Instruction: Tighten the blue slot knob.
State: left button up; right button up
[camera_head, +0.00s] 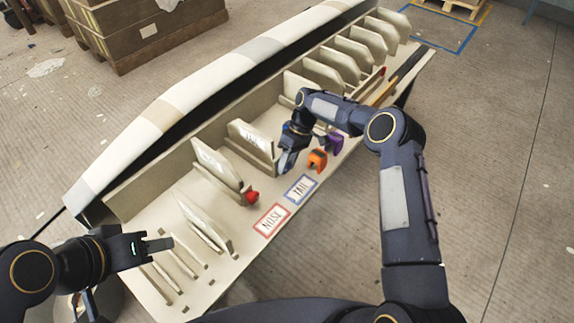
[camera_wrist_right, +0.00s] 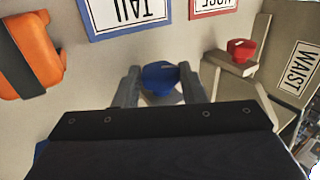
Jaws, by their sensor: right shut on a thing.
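The blue slot knob (camera_wrist_right: 160,77) sits between the two fingers of my right gripper (camera_wrist_right: 160,86) in the right wrist view. The fingers are shut on it from both sides. In the head view my right gripper (camera_head: 287,160) reaches down beside an upright panel, and it hides the knob there. My left gripper (camera_head: 155,245) is over the near left end of the table, away from the knob, with nothing seen in it. Its finger gap is not clear from this angle.
A red knob (camera_head: 251,196) sits on the neighbouring slot. An orange tool (camera_head: 317,158) and a purple one (camera_head: 333,142) lie close to my right gripper. The TAIL card (camera_head: 299,190) and NOSE card (camera_head: 271,220) lie flat on the table. Upright panels (camera_head: 333,62) line the long mould (camera_head: 215,80).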

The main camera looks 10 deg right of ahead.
dwell(0.3)
jog(key=o, duration=1)
jog(key=shift+d, duration=0.1)
jog(key=v, duration=0.7)
jog(key=shift+w+d+r+p, duration=0.15)
jog(key=shift+w+r+p, duration=0.05)
jog(key=shift+r+p, duration=0.1)
